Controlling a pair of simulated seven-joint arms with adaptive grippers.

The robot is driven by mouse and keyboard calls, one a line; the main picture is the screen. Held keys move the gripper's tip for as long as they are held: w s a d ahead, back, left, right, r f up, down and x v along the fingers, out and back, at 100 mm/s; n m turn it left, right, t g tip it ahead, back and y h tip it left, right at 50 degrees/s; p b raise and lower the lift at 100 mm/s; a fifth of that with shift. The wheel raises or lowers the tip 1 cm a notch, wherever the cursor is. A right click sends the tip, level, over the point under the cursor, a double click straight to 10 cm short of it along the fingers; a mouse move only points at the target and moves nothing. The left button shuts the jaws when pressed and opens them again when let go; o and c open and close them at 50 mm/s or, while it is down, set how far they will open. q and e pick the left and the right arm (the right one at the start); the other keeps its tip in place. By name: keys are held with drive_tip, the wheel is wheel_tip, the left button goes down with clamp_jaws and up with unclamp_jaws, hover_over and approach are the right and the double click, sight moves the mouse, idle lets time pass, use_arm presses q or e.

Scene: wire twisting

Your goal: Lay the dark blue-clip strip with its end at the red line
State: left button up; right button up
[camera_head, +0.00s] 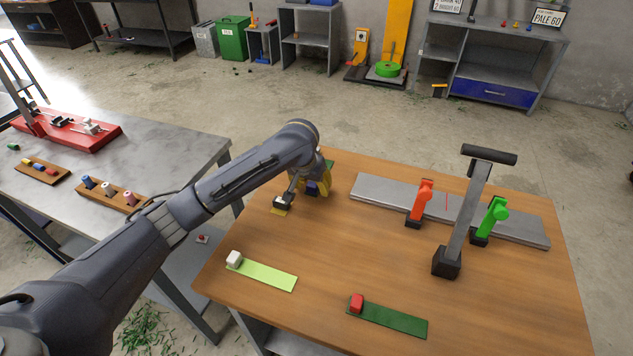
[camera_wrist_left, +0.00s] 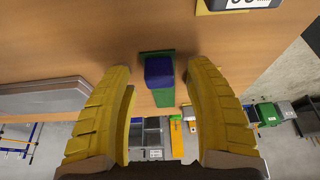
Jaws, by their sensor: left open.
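The dark green strip with a blue clip (camera_head: 312,188) lies at the back left of the wooden table, mostly hidden by my left gripper (camera_head: 322,184). In the left wrist view the blue clip (camera_wrist_left: 159,71) sits on the dark green strip (camera_wrist_left: 164,97), between the two yellow fingers of my left gripper (camera_wrist_left: 163,85). The fingers are open, with a gap on both sides of the clip. The short red line (camera_head: 447,201) is on the long grey metal bar (camera_head: 379,191), between an orange clamp (camera_head: 420,203) and a green clamp (camera_head: 491,217). My right gripper is not in view.
A light green strip with a white clip (camera_head: 266,274) and a dark green strip with a red clip (camera_head: 393,318) lie near the front. A grey T-topped post (camera_head: 466,220) stands before the bar. A yellow-based label (camera_head: 279,211) lies near my gripper. The table's middle is clear.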

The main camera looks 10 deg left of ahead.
use_arm(q)
drive_tip(key=shift+o, duration=0.3)
drive_tip(key=c, duration=1.1)
drive_tip(key=shift+c, duration=0.5)
drive_tip(key=shift+r, duration=0.1)
wheel_tip(320, 180, up, 18)
drive_tip(key=r, duration=0.1)
drive_tip(key=s+a+f+n, duration=0.2)
drive_tip(key=s+a+f, duration=0.5)
drive_tip(key=s, duration=0.3)
drive_tip(key=shift+s+a+f+y, duration=0.25)
drive_tip(key=shift+s+f+y, duration=0.15)
drive_tip(key=shift+f, duration=0.2)
